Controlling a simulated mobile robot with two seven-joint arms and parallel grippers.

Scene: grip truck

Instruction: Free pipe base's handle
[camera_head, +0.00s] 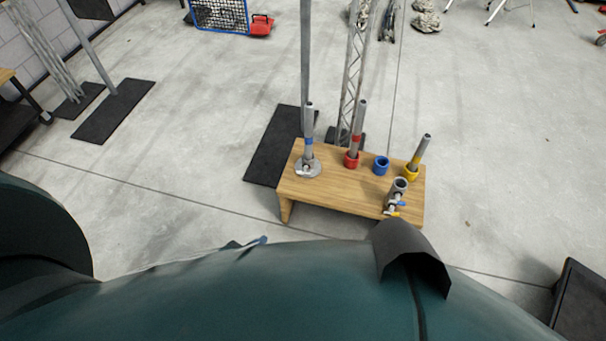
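A low wooden table (340,190) stands on the floor ahead of me. On its left end is a round grey metal pipe base (312,172). A grey pipe (309,125) with a blue band stands upright in it. A small light part, perhaps the base's handle, shows at the base's front; its exact position is too small to tell. At the table's front right is a metal pipe fitting (399,187) with small blue and yellow parts. Neither of my grippers is in view.
A red cup (352,162) and a yellow cup (411,172) hold tilted pipes; the blue cup (381,166) between them looks empty. Black mats (270,150) and a lattice truss (352,75) stand behind. My own body fills the bottom.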

